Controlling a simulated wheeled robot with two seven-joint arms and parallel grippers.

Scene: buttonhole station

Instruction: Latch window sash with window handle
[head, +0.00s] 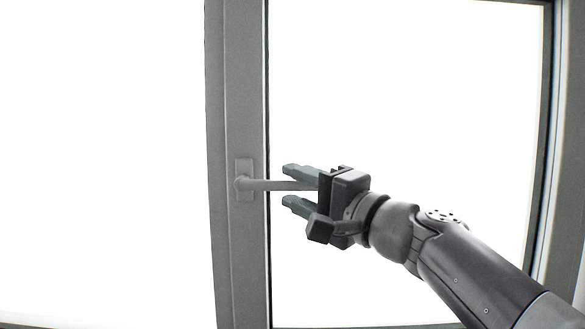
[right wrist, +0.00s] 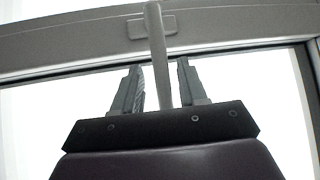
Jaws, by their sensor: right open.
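The window handle (head: 262,185) is a grey lever that points sideways to the right from a plate on the sash's upright frame. The window sash (head: 246,100) looks flat in line with the frame beside it, though I cannot tell whether a gap is left. My right gripper (head: 286,186) is open, with one finger above the lever and one below it. In the right wrist view the handle (right wrist: 157,60) runs between the two fingers of the gripper (right wrist: 160,72), with a gap visible on each side. The lever's end is hidden by the gripper body. My left gripper is not in view.
Bright white panes fill both sides of the upright frame. The fixed frame post (head: 216,130) stands left of the sash, and a dark-edged frame side (head: 546,120) is at the far right. The space around the handle is free apart from my right arm.

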